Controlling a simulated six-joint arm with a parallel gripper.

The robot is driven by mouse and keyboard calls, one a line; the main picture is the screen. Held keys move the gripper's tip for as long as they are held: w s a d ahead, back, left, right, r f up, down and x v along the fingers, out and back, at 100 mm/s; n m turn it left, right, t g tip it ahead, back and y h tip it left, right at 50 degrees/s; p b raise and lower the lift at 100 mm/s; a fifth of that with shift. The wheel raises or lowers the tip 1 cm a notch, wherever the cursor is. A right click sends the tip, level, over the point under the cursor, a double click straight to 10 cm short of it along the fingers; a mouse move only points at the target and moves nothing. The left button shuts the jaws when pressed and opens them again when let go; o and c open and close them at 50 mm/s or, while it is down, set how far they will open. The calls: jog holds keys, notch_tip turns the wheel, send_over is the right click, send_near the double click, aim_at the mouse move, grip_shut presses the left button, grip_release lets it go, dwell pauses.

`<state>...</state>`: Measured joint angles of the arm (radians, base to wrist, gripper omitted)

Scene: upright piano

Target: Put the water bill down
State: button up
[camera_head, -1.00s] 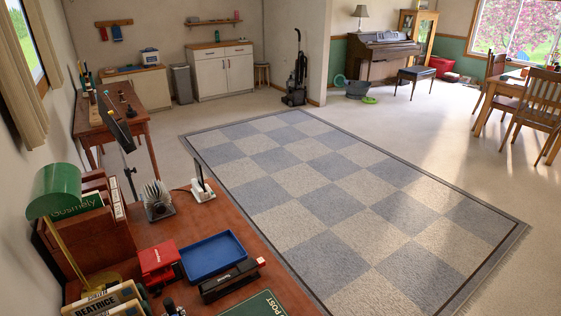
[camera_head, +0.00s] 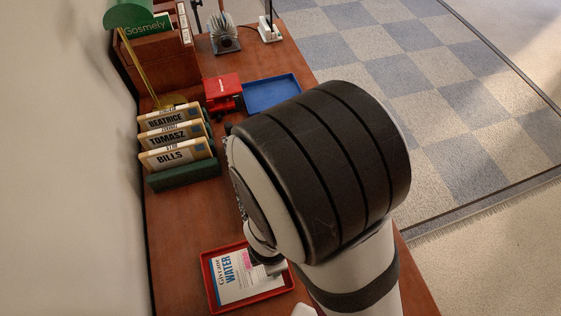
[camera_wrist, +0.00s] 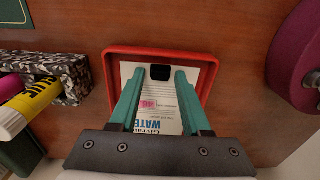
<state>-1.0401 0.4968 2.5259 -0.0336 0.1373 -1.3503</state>
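The water bill (camera_head: 228,278) is a white sheet with blue "WATER" lettering and a pink mark. It lies in a shallow red tray (camera_head: 208,284) on the desk, partly covered by my arm. In the wrist view the bill (camera_wrist: 168,116) lies inside the red tray (camera_wrist: 160,53). My gripper (camera_wrist: 159,73) has two teal fingers spread apart over the bill. A small black block (camera_wrist: 160,72) sits between the fingertips, with gaps on both sides. I cannot tell whether the fingertips touch the paper. In the head view my gripper (camera_head: 268,264) is low over the tray's right side.
A green rack holds cards marked Beatrice, Tomasz and Bills (camera_head: 178,156). A blue tray (camera_head: 272,92) and a red item (camera_head: 223,94) are farther back. In the wrist view, a yellow glue stick (camera_wrist: 35,105) is left and a purple round object (camera_wrist: 298,55) right.

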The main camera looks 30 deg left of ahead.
jog(key=shift+o, duration=0.3)
jog(key=shift+r, duration=0.1)
notch_tip(320, 180, up, 12)
jog(key=d+r+m, duration=0.3)
jog(key=d+m, duration=0.2)
jog(key=m, duration=0.6)
jog(key=d+r+m+y, duration=0.1)
jog(key=d+r+m, duration=0.1)
jog(key=d+m, duration=0.4)
jog(key=w+d+r+m, duration=0.1)
jog(key=d+r+m, duration=0.2)
jog(key=m, duration=1.2)
jog(key=d, duration=0.2)
jog(key=shift+d+r+m+y, duration=0.3)
jog(key=shift+r+y, duration=0.05)
jog(key=shift+y, duration=0.05)
